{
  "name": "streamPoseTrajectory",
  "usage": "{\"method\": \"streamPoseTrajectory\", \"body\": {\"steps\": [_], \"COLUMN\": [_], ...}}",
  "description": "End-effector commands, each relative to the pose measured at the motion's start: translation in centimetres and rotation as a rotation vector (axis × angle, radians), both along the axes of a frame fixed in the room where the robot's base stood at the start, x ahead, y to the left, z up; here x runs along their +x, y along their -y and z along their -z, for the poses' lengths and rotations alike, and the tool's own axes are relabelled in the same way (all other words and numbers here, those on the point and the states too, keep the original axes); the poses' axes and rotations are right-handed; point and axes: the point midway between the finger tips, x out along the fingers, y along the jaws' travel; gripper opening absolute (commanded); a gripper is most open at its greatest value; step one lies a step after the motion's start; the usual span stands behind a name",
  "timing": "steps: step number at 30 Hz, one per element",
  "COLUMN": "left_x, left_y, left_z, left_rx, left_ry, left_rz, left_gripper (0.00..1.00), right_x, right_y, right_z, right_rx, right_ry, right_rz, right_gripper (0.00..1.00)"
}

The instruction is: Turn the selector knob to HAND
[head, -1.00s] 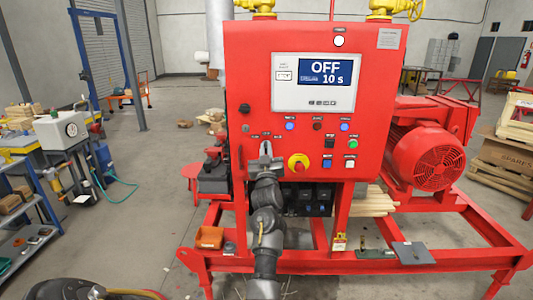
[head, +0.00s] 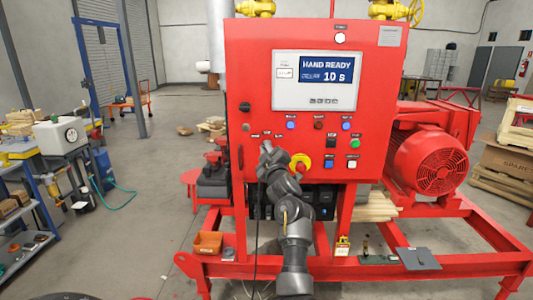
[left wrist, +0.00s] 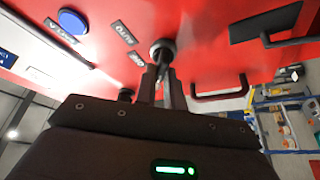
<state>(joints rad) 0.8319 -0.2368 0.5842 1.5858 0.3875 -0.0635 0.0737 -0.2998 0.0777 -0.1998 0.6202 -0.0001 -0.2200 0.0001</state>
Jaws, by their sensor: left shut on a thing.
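The red control panel (head: 255,90) stands ahead, and its screen (head: 324,71) reads "HAND READY" and "10 s". My left gripper (head: 266,146) is at the panel's lower left, shut on the selector knob, which it mostly hides in the head view. In the left wrist view, the dark round selector knob (left wrist: 162,47) shows at the tips of the closed fingers, with small label plates beside it. The fingers themselves hide which way the knob's handle points. My right gripper is not in view.
A red and yellow stop button (head: 301,163) sits just right of my left wrist. Several small buttons and a black switch (head: 331,141) lie farther right. In the left wrist view, a dark panel handle (left wrist: 222,94) is close to the gripper's right.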

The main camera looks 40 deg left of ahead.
Motion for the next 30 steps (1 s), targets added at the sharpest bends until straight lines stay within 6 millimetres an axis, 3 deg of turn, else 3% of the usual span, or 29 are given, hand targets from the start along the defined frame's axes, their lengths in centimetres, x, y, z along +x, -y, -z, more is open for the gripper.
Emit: {"method": "streamPoseTrajectory", "body": {"steps": [18,19,23,30], "left_x": [0.09,0.08,0.04,-0.04], "left_y": [0.07,0.07,0.02,-0.07], "left_z": [0.17,0.16,0.12,0.05], "left_rx": [-0.035,-0.035,-0.034,-0.032], "left_ry": [0.021,0.021,0.022,0.023], "left_rz": [0.003,0.003,0.003,0.0], "left_gripper": [0.0,0.13,0.3,0.32], "right_x": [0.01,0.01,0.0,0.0], "right_y": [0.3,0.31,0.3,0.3], "right_z": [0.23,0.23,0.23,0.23], "right_rx": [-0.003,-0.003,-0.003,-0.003], "right_ry": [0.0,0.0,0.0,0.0], "right_rz": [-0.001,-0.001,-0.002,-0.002], "right_gripper": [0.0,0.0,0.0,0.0]}}
